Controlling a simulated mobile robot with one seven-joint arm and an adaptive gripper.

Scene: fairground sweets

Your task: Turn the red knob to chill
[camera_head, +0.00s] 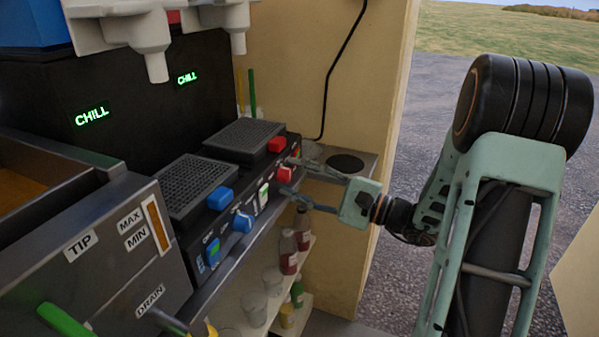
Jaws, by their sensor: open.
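The red knob (285,173) is on the front panel of a dark drink machine (200,235), at the panel's right end. A red block (277,145) is above it on the same panel. My gripper (290,177) reaches in from the right with its fingers open, one above and one below the level of the red knob. The fingertips are close to the knob; I cannot tell whether they touch it. Two green displays on the back panel both read CHILL, the left one (92,115) and the right one (187,78). The knob's pointer is too small to read.
A blue knob (242,222) and blue block (220,199) are left of the red knob. Bottles (289,250) and cups (254,309) stand on shelves below. A fryer-like metal box (130,260) with a green handle (62,320) fills the lower left. A cream wall is behind.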

